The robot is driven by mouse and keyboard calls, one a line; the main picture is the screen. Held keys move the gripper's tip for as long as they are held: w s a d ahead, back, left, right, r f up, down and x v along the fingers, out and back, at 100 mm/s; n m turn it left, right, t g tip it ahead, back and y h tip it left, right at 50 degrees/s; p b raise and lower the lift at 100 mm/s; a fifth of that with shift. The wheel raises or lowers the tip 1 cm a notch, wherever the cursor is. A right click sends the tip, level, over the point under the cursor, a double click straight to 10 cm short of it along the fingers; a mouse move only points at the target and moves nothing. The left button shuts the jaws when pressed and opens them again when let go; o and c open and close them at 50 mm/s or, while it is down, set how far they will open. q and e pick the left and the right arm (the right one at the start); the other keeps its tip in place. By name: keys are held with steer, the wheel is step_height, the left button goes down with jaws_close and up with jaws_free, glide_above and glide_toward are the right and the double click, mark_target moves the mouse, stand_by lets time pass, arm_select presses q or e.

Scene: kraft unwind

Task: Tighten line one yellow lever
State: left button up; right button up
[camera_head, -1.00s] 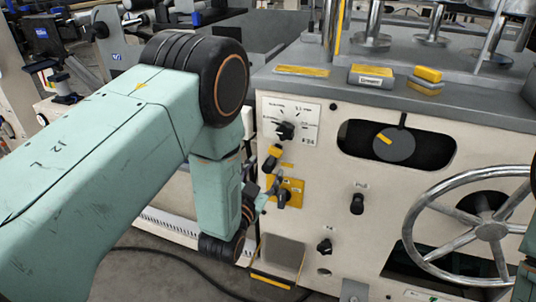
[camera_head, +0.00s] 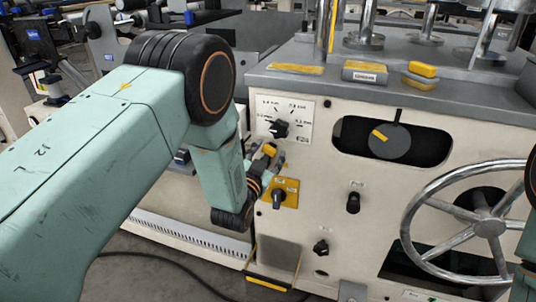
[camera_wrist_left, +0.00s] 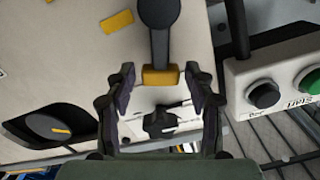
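The lever's yellow end (camera_head: 269,150) shows at my left gripper (camera_head: 262,163), just below the dial plate in the head view. In the left wrist view, a dark grey lever arm (camera_wrist_left: 159,40) runs from a round hub at the top down to its yellow end (camera_wrist_left: 160,75). My left gripper (camera_wrist_left: 165,92) is open there, one finger on each side of the yellow end, with gaps visible on both sides. In the head view, my wrist and gripper partly hide the lever. My right gripper is not in view.
The dial plate with a black knob (camera_head: 278,129) sits above the lever. A yellow plate with a dark switch (camera_head: 279,198) is below right. A handwheel (camera_head: 489,228) stands at right. In the wrist view, a push-button box (camera_wrist_left: 270,90) is at right.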

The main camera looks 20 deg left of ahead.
arm_select(q)
jaws_close()
stand_by(0.3)
